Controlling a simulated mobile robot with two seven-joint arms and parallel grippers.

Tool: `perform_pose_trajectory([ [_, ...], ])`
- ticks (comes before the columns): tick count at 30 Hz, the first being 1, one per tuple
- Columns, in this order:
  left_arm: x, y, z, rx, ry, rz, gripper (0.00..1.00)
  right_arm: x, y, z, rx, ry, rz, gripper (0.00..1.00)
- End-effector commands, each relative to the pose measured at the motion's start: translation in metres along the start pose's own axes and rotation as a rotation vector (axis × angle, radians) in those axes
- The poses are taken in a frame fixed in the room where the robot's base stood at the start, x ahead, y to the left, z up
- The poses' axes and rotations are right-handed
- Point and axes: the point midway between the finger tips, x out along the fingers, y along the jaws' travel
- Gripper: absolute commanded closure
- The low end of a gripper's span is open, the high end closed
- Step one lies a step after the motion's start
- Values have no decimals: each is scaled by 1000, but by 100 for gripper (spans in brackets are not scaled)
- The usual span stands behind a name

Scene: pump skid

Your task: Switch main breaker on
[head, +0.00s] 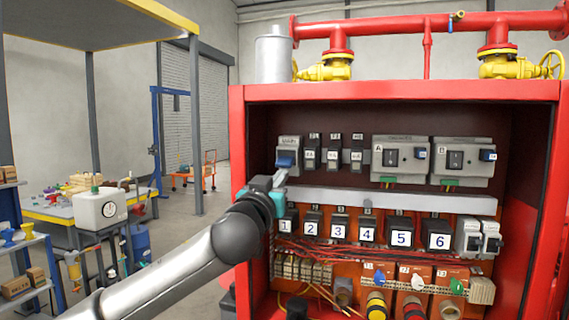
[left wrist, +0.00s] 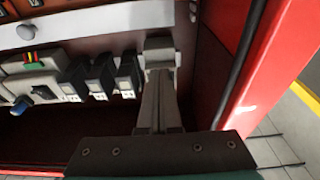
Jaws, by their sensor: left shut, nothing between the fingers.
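The main breaker (head: 290,143) appears to be the grey unit at the left end of the cabinet's top row. A blue part (head: 286,159), seemingly its lever, shows at its lower front. My left gripper (head: 281,176) is shut and empty, with its fingertips just below the blue part in the head view. In the left wrist view, which looks upside down, the shut fingers (left wrist: 159,98) reach up to the grey unit (left wrist: 159,48). The fingers hide much of its front, and I cannot tell whether they touch it. My right gripper is not in view.
Three small breakers (head: 334,155) and grey units A (head: 400,160) and B (head: 463,162) stand to the right. A pale duct (head: 390,200) runs below, above numbered units (head: 400,238). The red cabinet's left wall (head: 238,140) is close to my gripper.

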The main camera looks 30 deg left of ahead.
Motion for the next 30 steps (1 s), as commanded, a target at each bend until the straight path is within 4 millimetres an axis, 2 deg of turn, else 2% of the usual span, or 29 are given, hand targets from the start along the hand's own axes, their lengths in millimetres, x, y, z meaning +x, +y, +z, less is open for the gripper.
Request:
perform_pose_trajectory([
  [17,0,0,-1,0,0,0,100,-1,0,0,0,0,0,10],
  [30,3,0,-15,-1,3,-1,100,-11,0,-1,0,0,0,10],
])
